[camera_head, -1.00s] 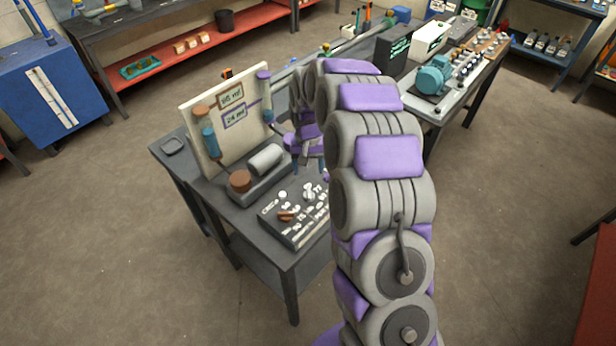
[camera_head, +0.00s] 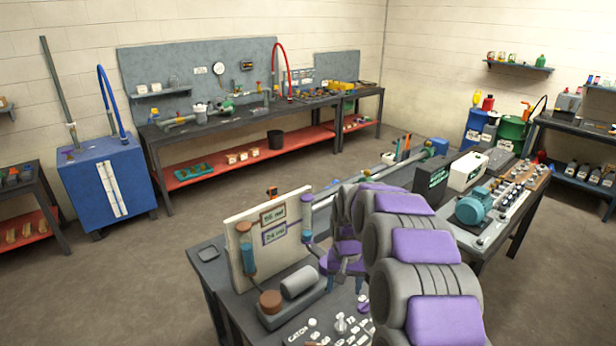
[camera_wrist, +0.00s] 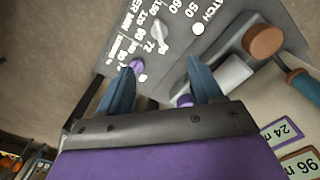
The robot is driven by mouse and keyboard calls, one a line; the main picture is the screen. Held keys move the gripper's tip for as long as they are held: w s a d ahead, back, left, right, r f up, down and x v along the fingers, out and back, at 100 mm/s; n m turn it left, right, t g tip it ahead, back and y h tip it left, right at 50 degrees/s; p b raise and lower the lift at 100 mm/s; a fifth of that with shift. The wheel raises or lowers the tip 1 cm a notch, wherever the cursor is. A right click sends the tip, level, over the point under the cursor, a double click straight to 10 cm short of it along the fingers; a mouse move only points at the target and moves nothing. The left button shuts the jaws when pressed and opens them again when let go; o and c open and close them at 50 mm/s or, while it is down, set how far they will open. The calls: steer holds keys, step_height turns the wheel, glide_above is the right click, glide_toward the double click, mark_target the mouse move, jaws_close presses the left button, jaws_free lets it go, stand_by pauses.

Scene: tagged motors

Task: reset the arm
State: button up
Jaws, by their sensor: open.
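My arm, grey with purple panels, reaches from the lower right over the near bench in the head view. My gripper (camera_head: 345,262) is beside the right edge of the upright cream board (camera_head: 262,238). In the wrist view my gripper (camera_wrist: 162,78) shows two blue fingers spread apart with nothing between them. Beyond the fingers lies a grey panel (camera_wrist: 178,18) with white lettering and a pale knob (camera_wrist: 158,35). A small purple piece (camera_wrist: 137,66) shows near the left fingertip; I cannot tell whether they touch.
The near bench (camera_head: 215,262) carries the board and a grey unit with a brown cap (camera_head: 271,301) and a pale cylinder (camera_head: 299,281). A teal motor (camera_head: 474,207) stands on the bench at right. A blue cabinet (camera_head: 108,185) stands at left. Open floor lies between benches.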

steer(key=s+r+n+b, duration=0.1)
steer(key=s+r, duration=0.2)
steer(key=s, duration=0.7)
steer(key=s+r+g, duration=0.1)
steer(key=s+r, duration=0.3)
steer(key=s, duration=0.5)
steer(key=s+r+n+b, duration=0.1)
steer(key=s+r, duration=0.2)
steer(key=s, duration=0.7)
steer(key=s+f, duration=0.1)
steer(key=s, duration=1.2)
steer(key=shift+g, duration=0.4)
steer(key=shift+d+f, duration=0.1)
